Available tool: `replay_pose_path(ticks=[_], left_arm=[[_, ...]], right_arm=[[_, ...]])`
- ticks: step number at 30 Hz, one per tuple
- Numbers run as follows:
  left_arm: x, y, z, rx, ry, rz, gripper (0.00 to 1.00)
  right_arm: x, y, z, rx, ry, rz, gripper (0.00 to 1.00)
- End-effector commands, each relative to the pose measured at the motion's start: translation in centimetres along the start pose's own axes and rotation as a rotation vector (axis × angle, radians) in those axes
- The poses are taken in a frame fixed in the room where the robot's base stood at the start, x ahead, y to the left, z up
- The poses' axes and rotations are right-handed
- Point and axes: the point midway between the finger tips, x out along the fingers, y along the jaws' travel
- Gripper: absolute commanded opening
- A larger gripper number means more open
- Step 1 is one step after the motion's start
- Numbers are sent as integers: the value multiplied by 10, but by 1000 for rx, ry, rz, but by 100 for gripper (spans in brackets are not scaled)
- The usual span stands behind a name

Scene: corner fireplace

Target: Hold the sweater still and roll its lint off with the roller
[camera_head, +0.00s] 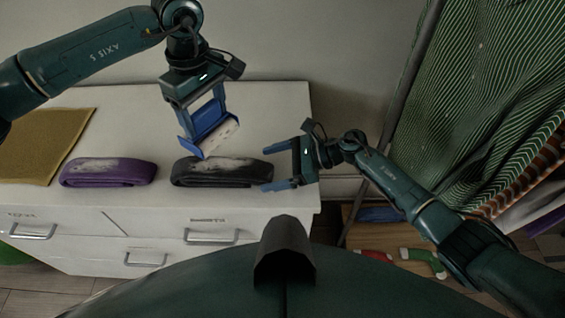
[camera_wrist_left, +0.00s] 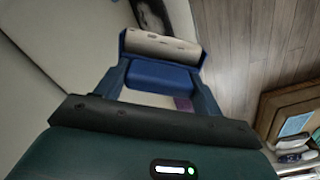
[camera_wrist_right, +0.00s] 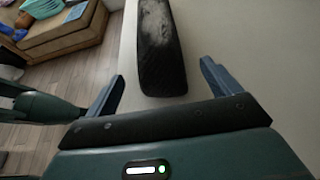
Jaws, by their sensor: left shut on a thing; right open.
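A folded black sweater (camera_head: 222,172) with pale lint on its top lies on the white dresser top. It also shows in the right wrist view (camera_wrist_right: 162,60), between and beyond the fingers. My left gripper (camera_head: 203,108) is shut on the blue frame of the lint roller (camera_head: 216,137), whose pale roller carries a few specks. The roller is above the black sweater's far side; I cannot tell if they touch. The roller also shows in the left wrist view (camera_wrist_left: 160,48). My right gripper (camera_head: 271,168) is open at the black sweater's right end, its fingers apart from the cloth.
A folded purple sweater (camera_head: 108,172) with lint lies left of the black one. A mustard cloth (camera_head: 48,143) lies at the dresser's left. The dresser (camera_head: 270,105) has handled drawers in front. Striped green fabric (camera_head: 480,90) hangs on a rack at right.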

Motion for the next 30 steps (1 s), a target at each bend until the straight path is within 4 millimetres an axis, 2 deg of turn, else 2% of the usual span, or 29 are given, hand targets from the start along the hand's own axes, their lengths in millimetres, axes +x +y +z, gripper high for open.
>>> replay_pose_path(ticks=[7, 27, 30], left_arm=[[0, 0, 0, 0, 0, 1, 50], [0, 0, 0, 0, 0, 1, 50], [0, 0, 0, 0, 0, 1, 50]], right_arm=[[0, 0, 0, 0, 0, 0, 87], [0, 0, 0, 1, 0, 0, 33], [0, 0, 0, 1, 0, 0, 30]])
